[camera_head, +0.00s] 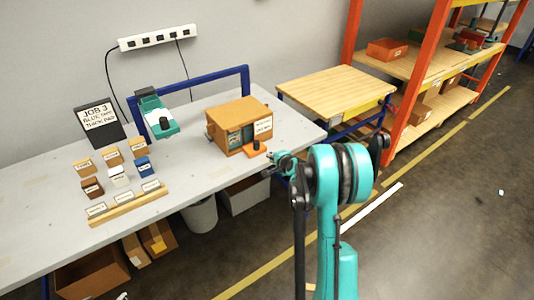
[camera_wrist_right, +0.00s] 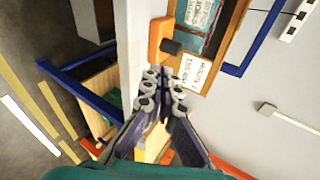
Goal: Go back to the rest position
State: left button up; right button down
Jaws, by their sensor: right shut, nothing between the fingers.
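My right arm, teal and black, reaches in from the bottom of the head view. Its gripper (camera_head: 275,168) is beside the right front edge of the grey table (camera_head: 215,175), small and partly hidden by the wrist. In the right wrist view the gripper (camera_wrist_right: 163,78) has its dark fingers together with nothing between them. It points toward an orange block with a black knob (camera_wrist_right: 158,42), which also shows in the head view (camera_head: 253,149) in front of an orange box (camera_head: 240,112), apart from the gripper. My left gripper is in neither view.
A teal and white machine (camera_head: 157,115) and small labelled blocks (camera_head: 118,175) stand on the table. A black sign reads "JOB 3" (camera_head: 98,118). A wooden-topped bench (camera_head: 335,92) and orange shelving (camera_head: 405,80) stand at right. The floor (camera_head: 440,210) at right is open.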

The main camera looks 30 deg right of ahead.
jog(key=shift+s, duration=0.25)
jog(key=shift+r, duration=0.1)
dwell(0.3)
jog(key=s+a+r+n+g+y, duration=0.1)
jog(key=s+a+r+n, duration=0.45)
jog(key=a, duration=0.35)
jog(key=s+a+r+n+g+y, duration=0.1)
jog(key=s+a+r+n, duration=0.3)
jog(key=s+a+r, duration=0.3)
jog(key=s+a+f+n+g, duration=0.1)
jog(key=s+a+n, duration=0.4)
jog(key=s, duration=0.5)
jog(key=s+a+f+n+g, duration=0.1)
jog(key=s+a+n, duration=0.3)
jog(key=s, duration=0.6)
jog(key=shift+s+a+f+n+g+h, duration=0.3)
jog(key=shift+a+n+g+h, duration=0.1)
jog(key=shift+g, duration=0.1)
